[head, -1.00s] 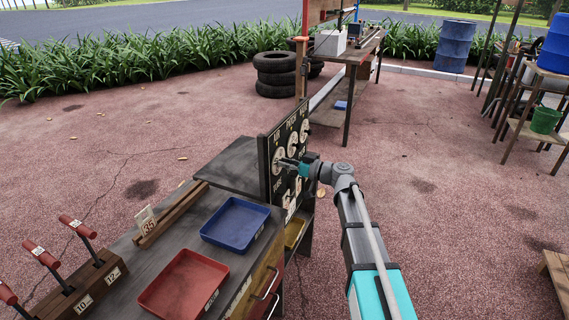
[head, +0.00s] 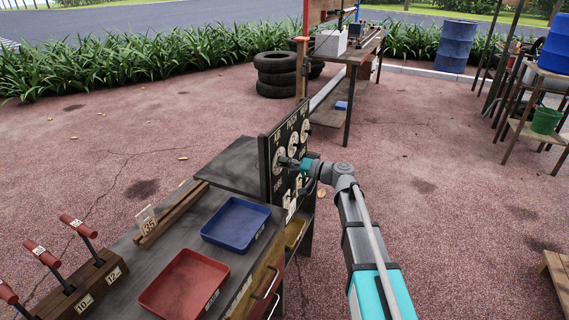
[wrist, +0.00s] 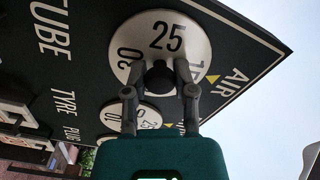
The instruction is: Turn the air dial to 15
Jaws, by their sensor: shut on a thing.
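The air dial (head: 279,157) is a round white dial on the upright black panel, at the panel's near end. In the wrist view the air dial (wrist: 147,33) shows 30 and 25, and a number starting with 1 beside the yellow pointer (wrist: 212,79) near the word AIR. A finger partly hides that number. My gripper (head: 288,162) is at the dial. In the wrist view its two fingers (wrist: 158,86) are shut on the dark centre knob (wrist: 158,76), one on each side.
Another white dial (wrist: 145,116) sits close by on the same panel. A blue tray (head: 236,224) and a red tray (head: 183,283) lie on the cart top. Red-handled levers (head: 78,227) stand at the left. Open paving lies right of my arm.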

